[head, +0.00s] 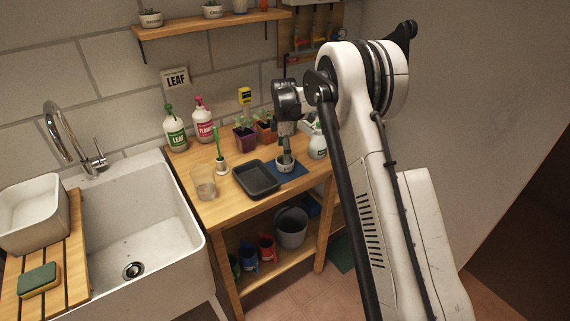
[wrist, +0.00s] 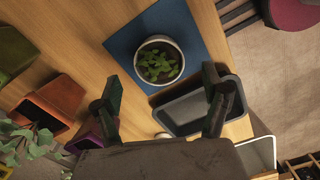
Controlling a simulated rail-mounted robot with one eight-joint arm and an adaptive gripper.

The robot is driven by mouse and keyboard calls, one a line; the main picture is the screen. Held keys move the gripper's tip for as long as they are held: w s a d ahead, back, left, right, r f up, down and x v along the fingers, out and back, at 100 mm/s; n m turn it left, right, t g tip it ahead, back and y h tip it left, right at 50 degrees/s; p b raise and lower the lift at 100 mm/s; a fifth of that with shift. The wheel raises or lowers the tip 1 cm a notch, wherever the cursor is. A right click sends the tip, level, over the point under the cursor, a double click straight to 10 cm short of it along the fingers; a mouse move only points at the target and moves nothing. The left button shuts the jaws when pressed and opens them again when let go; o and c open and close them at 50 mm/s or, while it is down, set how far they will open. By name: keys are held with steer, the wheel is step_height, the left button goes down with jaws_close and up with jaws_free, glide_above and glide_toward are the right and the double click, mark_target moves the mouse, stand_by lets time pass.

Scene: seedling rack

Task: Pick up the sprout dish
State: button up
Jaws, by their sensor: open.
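The sprout dish (head: 285,168) is a small pale round dish on a blue mat (head: 299,171) on the wooden bench, partly hidden by my gripper in the head view. In the wrist view the dish (wrist: 158,62) shows its pale rim, dark soil and green sprouts, and it stands upright on the blue mat (wrist: 197,35). My gripper (head: 285,152) points down just over the dish. In the wrist view my gripper (wrist: 160,80) is open and empty, with one finger to the left and one to the right of the dish.
A dark tray (head: 257,190) sits left of the mat. Purple (head: 244,140) and orange (head: 265,135) plant pots stand behind, and a white spray bottle (head: 317,146) stands to the right. A cup (head: 203,184) and a sink (head: 150,230) are further left.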

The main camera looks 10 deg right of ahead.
steer(key=f, duration=0.2)
steer(key=f+p, duration=0.1)
steer(key=f, duration=0.2)
steer(key=shift+d, duration=0.2)
steer(key=shift+c, duration=0.5)
steer(key=shift+r, duration=0.1)
steer(key=c, duration=1.4)
steer(key=shift+o, duration=0.2)
